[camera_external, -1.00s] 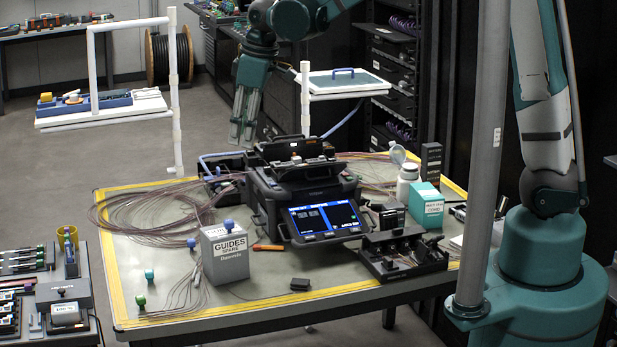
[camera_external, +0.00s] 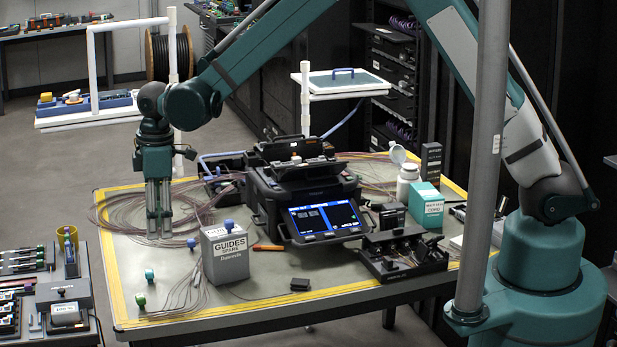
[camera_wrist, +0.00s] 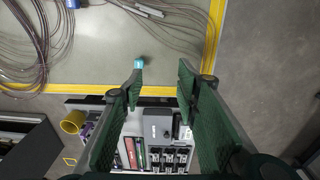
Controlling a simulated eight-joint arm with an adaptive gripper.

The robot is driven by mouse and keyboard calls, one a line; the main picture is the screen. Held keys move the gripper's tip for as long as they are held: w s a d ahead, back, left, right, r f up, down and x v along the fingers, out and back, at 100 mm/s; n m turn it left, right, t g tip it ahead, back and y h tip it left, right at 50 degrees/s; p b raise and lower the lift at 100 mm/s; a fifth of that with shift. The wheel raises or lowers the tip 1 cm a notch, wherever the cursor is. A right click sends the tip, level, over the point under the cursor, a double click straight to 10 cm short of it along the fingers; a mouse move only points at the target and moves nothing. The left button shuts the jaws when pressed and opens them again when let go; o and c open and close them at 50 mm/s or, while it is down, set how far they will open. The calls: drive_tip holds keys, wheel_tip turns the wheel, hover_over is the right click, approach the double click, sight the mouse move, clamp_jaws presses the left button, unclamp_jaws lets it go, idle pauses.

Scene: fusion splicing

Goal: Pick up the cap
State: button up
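Several small coloured pieces that could be the cap lie on the grey table: a green one (camera_external: 140,302) near the front left corner, a teal one (camera_external: 149,274) just behind it, and a blue one (camera_external: 192,243) beside the guides box. Which is the cap is unclear. My gripper (camera_external: 160,236) points down over the fibre coil at the table's left side, apart from these pieces. In the wrist view my gripper (camera_wrist: 160,83) is open and empty. A teal piece (camera_wrist: 138,63) shows beside the left fingertip there.
The guides box (camera_external: 225,254) stands right of the small pieces. The fusion splicer (camera_external: 303,195) is at mid-table. Loose fibre coils (camera_external: 115,213) cover the left back. A side cart (camera_external: 98,335) with tools and a yellow cup (camera_wrist: 72,122) stands beyond the table's edge.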

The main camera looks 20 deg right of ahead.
drive_tip(key=n, duration=0.2)
hover_over(137, 297)
drive_tip(key=shift+h, duration=0.3)
wheel_tip(137, 297, down, 9)
drive_tip(key=shift+r, duration=0.15)
drive_tip(key=shift+f, duration=1.25)
drive_tip(key=shift+f, duration=0.1)
drive_tip(key=shift+f, duration=2.55)
drive_tip(key=shift+c, duration=0.6)
drive_tip(key=c, duration=0.6)
